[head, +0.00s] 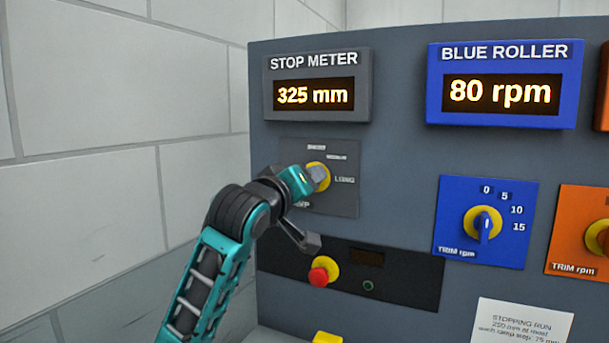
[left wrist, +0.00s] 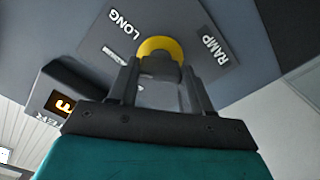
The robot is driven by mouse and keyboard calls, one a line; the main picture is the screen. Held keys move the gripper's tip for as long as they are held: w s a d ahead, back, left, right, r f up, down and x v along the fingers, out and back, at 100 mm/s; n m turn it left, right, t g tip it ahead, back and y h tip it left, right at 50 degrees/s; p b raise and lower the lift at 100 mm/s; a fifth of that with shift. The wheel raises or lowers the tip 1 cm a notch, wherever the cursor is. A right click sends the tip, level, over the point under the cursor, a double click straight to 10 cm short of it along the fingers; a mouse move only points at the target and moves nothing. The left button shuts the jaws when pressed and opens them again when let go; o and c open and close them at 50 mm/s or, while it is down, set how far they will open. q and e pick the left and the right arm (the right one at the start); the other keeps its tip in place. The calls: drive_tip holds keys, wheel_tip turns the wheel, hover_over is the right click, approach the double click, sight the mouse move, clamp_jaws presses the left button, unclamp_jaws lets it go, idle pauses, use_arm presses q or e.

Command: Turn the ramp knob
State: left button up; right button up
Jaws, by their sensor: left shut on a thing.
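The ramp knob (head: 313,169) is yellow-based and sits on a dark grey plate (head: 345,200) at the panel's left, under the stop meter. Words around it include LONG at its right; the others are small or partly covered. My left gripper (head: 316,178) reaches it from the lower left and is shut on it. In the left wrist view the two fingers of the left gripper (left wrist: 160,85) stand either side of the knob's grip, with the yellow base (left wrist: 160,46) behind. The knob's exact pointing is hidden. My right gripper is not in view.
The stop meter (head: 317,86) reads 325 mm. The blue roller display (head: 503,84) reads 80 rpm, above a blue trim knob (head: 483,226). A red button (head: 319,275) sits below my left gripper. A white note (head: 523,325) is at the lower right.

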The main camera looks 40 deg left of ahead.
use_arm(q)
drive_tip(key=shift+n+p, duration=0.45)
drive_tip(key=shift+n, duration=0.35)
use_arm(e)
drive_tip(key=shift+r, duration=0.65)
use_arm(q)
drive_tip(key=o, duration=1.1)
drive_tip(key=shift+c, duration=0.2)
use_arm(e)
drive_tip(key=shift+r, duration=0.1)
